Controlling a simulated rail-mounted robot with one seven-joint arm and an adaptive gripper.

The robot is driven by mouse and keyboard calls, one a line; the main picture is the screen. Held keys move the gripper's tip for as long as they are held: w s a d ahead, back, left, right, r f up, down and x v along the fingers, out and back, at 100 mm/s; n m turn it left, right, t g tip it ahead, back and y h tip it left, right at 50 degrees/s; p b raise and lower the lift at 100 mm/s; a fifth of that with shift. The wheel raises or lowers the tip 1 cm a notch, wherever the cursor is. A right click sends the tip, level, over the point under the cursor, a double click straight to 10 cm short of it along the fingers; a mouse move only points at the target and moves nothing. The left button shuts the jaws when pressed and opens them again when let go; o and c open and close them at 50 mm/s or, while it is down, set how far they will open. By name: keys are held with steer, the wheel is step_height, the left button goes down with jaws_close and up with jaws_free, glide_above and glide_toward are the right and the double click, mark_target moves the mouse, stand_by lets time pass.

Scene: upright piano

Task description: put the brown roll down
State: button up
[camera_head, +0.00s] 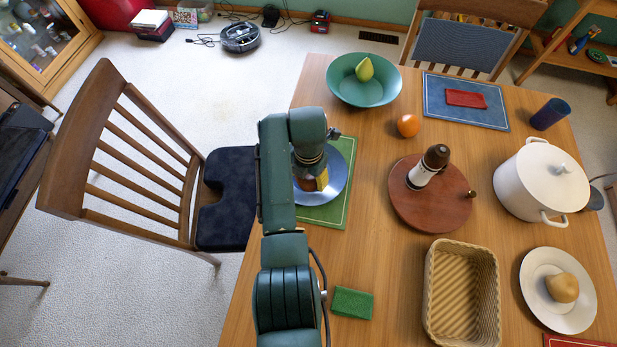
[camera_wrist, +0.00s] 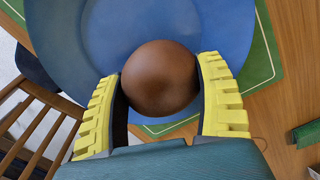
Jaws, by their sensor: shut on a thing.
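The brown roll (camera_wrist: 160,78) is round and smooth, and sits between the yellow-padded fingers of my gripper (camera_wrist: 160,92) in the wrist view. The fingers press on it from both sides. Behind the roll is a blue plate (camera_wrist: 60,40), which also shows in the head view (camera_head: 338,178) on a green placemat (camera_head: 345,150). In the head view my gripper (camera_head: 312,183) points down over this plate, and my arm hides part of the plate and most of the roll. I cannot tell whether the roll touches the plate.
A wooden turntable (camera_head: 440,215) with a dark-topped mill stands to the right. An orange (camera_head: 408,125), teal bowl (camera_head: 350,90), wicker basket (camera_head: 440,320), green sponge-like block (camera_head: 352,302) and white pot (camera_head: 535,190) are around. A wooden chair (camera_head: 140,170) stands at the left.

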steer(key=shift+w+f, duration=0.1)
steer(key=shift+f, duration=0.15)
steer(key=shift+f, duration=0.1)
steer(key=o, duration=1.2)
steer(key=shift+f, duration=0.1)
